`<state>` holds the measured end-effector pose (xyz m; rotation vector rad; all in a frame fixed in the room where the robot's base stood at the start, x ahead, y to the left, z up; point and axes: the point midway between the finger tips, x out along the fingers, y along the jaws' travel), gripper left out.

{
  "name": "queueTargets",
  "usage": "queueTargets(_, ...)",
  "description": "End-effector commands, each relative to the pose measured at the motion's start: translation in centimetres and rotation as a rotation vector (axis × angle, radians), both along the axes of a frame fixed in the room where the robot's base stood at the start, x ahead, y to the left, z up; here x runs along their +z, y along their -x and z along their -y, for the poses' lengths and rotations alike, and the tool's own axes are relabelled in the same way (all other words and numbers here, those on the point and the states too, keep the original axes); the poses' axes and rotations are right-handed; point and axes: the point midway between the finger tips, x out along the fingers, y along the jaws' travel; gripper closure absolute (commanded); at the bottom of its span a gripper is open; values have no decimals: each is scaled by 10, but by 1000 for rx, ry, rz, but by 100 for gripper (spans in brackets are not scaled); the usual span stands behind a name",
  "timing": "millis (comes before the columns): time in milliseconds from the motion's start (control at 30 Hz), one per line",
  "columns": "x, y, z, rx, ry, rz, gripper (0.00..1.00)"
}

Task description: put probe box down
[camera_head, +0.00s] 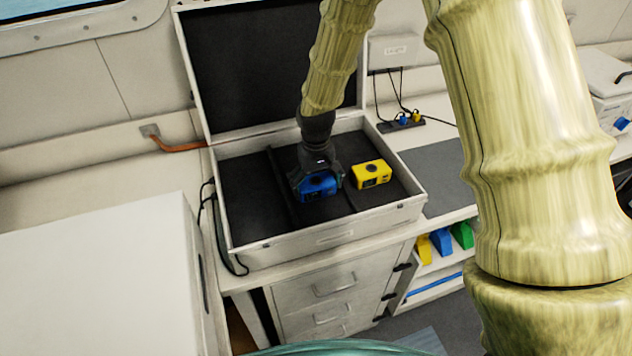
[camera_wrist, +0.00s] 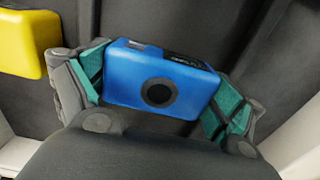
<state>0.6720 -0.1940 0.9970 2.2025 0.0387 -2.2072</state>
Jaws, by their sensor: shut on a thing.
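The probe box seems to be the blue box (camera_head: 319,187), with a dark round spot on its face; the wrist view shows it up close (camera_wrist: 160,84). My gripper (camera_head: 318,183) is shut on it, with teal finger pads against its two ends in the wrist view (camera_wrist: 158,92). The blue box is inside the open white case (camera_head: 330,239), in the middle section of its dark lining. I cannot tell whether it touches the case floor.
A yellow box (camera_head: 371,174) sits in the case just right of the blue one. The case's left section is empty. The raised lid (camera_head: 262,65) stands behind. A power strip (camera_head: 401,124) and a dark mat (camera_head: 440,172) lie to the right.

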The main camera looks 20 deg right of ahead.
Motion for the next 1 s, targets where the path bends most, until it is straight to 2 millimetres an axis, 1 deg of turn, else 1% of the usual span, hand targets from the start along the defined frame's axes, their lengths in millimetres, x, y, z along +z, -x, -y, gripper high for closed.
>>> queueTargets(333,-3,0,0,0,0,1,45)
queueTargets(367,-3,0,0,0,0,0,3)
queueTargets(400,-2,0,0,0,0,0,0)
queueTargets(767,-1,0,0,0,0,0,0)
queueTargets(867,2,0,0,0,0,1,0)
queueTargets(1000,12,-1,0,0,0,3,0)
